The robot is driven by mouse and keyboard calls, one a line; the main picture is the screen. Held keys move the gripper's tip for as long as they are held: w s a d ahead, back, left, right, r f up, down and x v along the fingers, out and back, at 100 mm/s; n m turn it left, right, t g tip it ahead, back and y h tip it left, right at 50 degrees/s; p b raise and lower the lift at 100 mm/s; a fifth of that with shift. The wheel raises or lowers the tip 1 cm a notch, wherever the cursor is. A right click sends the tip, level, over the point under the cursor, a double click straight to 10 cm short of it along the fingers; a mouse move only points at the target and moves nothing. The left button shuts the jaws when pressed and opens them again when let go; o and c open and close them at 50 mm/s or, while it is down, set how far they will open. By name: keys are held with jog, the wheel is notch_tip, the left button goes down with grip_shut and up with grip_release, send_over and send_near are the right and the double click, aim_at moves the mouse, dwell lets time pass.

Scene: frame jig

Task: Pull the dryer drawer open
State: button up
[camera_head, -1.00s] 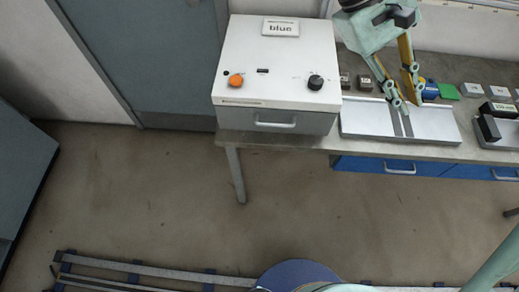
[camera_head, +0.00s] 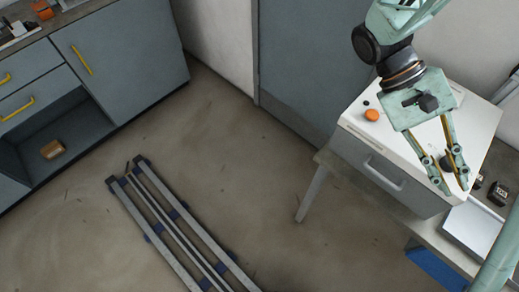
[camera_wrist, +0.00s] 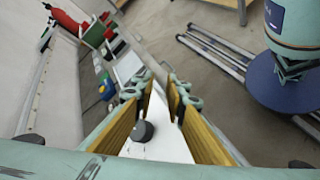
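The dryer is a white box (camera_head: 412,112) with an orange knob (camera_head: 372,115) and a black knob, which shows clearly in the wrist view (camera_wrist: 142,131). Its grey drawer (camera_head: 345,146) looks shut, with a pale bar handle (camera_head: 384,174) on the front. My gripper (camera_head: 453,184) is open and empty, fingers pointing down over the dryer's right end near the black knob, right of the handle and apart from it. In the wrist view my gripper (camera_wrist: 163,92) shows its fingers spread above the white top. The handle cannot be made out there.
A grey cabinet (camera_head: 120,50) stands left.

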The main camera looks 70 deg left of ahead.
aim_at(381, 176)
jog(key=s+a+f+t, duration=0.1)
jog(key=s+a, duration=0.1)
jog(key=a, duration=0.2)
jog(key=s+a+f+n+t, duration=0.1)
jog(key=s+a+f+t, duration=0.1)
jog(key=s+a, duration=0.1)
jog(key=s+a+f+n+t, duration=0.1)
jog(key=s+a+f, duration=0.1)
jog(key=a, duration=0.3)
jog(key=shift+s+f+b, duration=0.1)
jog(key=shift+s+b, duration=0.25)
jog(key=shift+s, duration=0.3)
jog(key=s+a+f+n+t, duration=0.1)
jog(key=s+a+f+t, duration=0.2)
jog(key=s+a, duration=0.3)
jog(key=shift+s+f+t, duration=0.3)
jog(key=shift+s+f, duration=0.5)
jog(key=shift+s, duration=0.25)
jog(key=shift+w+d, duration=0.1)
jog(key=shift+w, duration=0.05)
jog(key=shift+b+x, duration=0.95)
jog(key=shift+x, duration=5.75)
jog(key=shift+f, duration=0.15)
grip_shut()
